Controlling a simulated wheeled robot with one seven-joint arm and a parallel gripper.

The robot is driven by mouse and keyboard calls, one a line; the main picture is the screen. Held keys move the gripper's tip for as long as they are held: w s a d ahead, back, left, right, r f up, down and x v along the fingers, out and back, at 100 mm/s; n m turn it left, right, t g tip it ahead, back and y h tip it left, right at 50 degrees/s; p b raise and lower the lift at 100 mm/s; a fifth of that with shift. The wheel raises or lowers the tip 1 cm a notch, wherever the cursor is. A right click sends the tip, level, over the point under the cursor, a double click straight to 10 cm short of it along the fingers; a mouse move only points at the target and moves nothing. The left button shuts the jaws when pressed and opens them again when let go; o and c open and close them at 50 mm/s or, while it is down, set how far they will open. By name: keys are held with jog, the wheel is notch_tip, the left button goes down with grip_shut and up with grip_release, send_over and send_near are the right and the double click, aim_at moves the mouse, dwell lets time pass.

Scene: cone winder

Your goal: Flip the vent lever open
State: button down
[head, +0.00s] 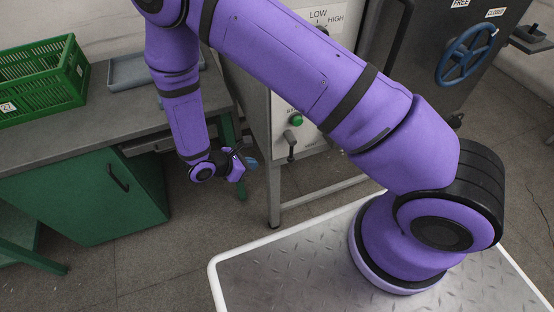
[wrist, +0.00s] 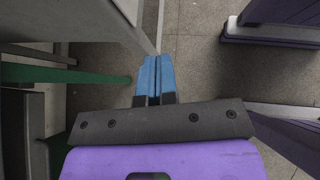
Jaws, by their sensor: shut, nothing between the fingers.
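A small dark lever (head: 290,145) hangs down on the front of the pale machine panel (head: 282,105), below a green button (head: 296,119). The writing beside the lever is too small to read, so I cannot tell for sure that it is the vent lever. My gripper (head: 251,162) is to the left of the lever and apart from it, near the panel's lower left side. In the wrist view its blue fingers (wrist: 156,78) are together with nothing between them. The lever cannot be made out in the wrist view.
A green crate (head: 40,82) and a grey tray (head: 128,72) are on the desk (head: 75,125) at left. A machine leg (head: 273,190) stands below the panel. A blue handwheel (head: 466,54) is on a dark cabinet at right. Floor is clear under my gripper.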

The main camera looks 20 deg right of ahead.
aim_at(291, 151)
dwell(0.3)
jog(key=d+r+x, duration=0.1)
jog(key=x, duration=1.2)
jog(key=shift+w+d, duration=0.15)
jog(key=shift+d, duration=0.15)
